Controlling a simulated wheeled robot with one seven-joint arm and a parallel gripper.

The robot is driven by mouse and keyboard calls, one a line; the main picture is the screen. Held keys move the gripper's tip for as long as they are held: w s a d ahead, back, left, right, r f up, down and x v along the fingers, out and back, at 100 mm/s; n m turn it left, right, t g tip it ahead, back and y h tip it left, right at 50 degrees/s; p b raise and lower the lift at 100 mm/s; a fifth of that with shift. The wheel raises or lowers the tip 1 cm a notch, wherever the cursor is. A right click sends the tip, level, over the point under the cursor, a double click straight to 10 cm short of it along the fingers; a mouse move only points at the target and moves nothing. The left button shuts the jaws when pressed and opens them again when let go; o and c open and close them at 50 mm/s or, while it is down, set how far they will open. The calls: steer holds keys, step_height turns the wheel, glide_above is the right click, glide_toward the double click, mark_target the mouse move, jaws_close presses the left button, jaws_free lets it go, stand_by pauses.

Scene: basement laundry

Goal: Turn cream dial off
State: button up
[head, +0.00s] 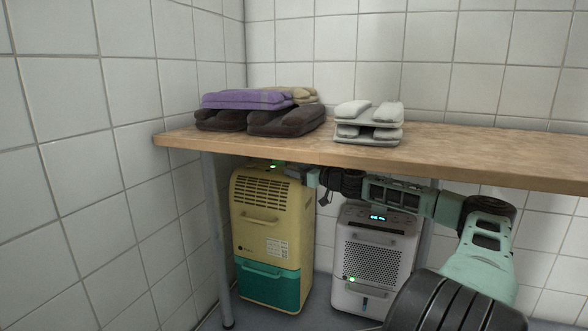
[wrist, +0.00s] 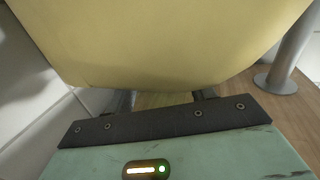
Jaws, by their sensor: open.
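A cream dehumidifier (head: 262,205) with a teal lower tank (head: 268,285) stands on the floor under the left end of the table. Its cream casing (wrist: 165,40) fills the upper part of the wrist view. I cannot make out the dial in either view. My gripper (wrist: 163,98) is open, at the upper part of the cream dehumidifier and beneath the tabletop. In the head view its fingers are hard to make out. In the wrist view they are mostly hidden behind its dark front edge. I cannot tell whether they touch the casing.
A white dehumidifier (head: 375,255) with a lit display stands to the right. The wooden tabletop (head: 470,155) is close overhead, with folded dark and purple towels (head: 285,120) and light ones (head: 368,122) on it. A metal table leg (head: 217,240) and tiled wall (head: 90,200) are left.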

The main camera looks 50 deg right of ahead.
steer(key=c, duration=1)
steer(key=shift+d+f+n+g+y+b, duration=0.1)
steer(key=shift+d+n+g+y+b, duration=0.05)
steer(key=shift+n+y+b, duration=0.45)
steer(key=shift+d+n+g+y+b, duration=0.15)
steer(key=shift+n+y+b, duration=0.2)
steer(key=shift+y, duration=0.45)
steer(key=shift+w+d+n+g+y+b, duration=0.15)
steer(key=shift+n+g+y+b, duration=0.25)
steer(key=shift+n+y, duration=0.45)
steer(key=shift+s+d+n+g+y+b, duration=0.1)
steer(key=shift+n+g+y+b, duration=0.25)
steer(key=shift+y, duration=0.8)
steer(key=o, duration=1)
